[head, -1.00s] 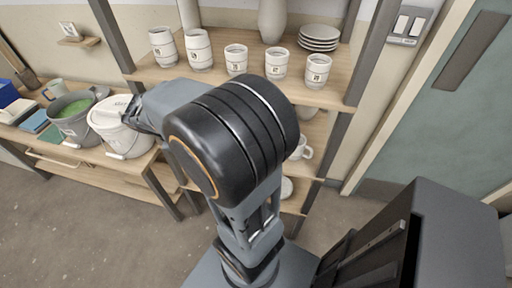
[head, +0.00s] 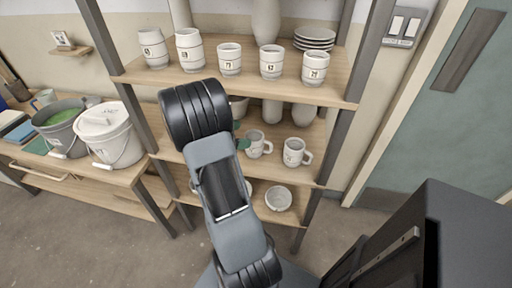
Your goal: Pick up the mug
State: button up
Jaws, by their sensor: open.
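Two white mugs with handles stand on the middle shelf, a left one (head: 255,143) and a right one (head: 294,151). Both are upright with handles to the right. My gripper (head: 241,135) is mostly hidden behind my own arm; only dark green fingertips show. They are apart, just left of the left mug, with nothing seen between them. I cannot tell whether they touch that mug.
Several white cups (head: 230,60) and stacked plates (head: 314,38) stand on the top shelf (head: 200,80), above the mugs. A bowl (head: 278,198) sits lower. A lidded white bucket (head: 108,135) and grey bucket (head: 62,130) stand on the left table. Shelf posts (head: 340,140) flank the shelves.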

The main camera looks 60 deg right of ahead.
aim_at(262, 135)
jog(key=shift+f+x, duration=0.1)
jog(key=shift+x, duration=1.4)
jog(key=shift+f+x, duration=0.15)
jog(key=shift+x, duration=1.3)
jog(key=shift+w, duration=0.1)
jog(key=c, duration=1.4)
jog(key=shift+r, duration=0.15)
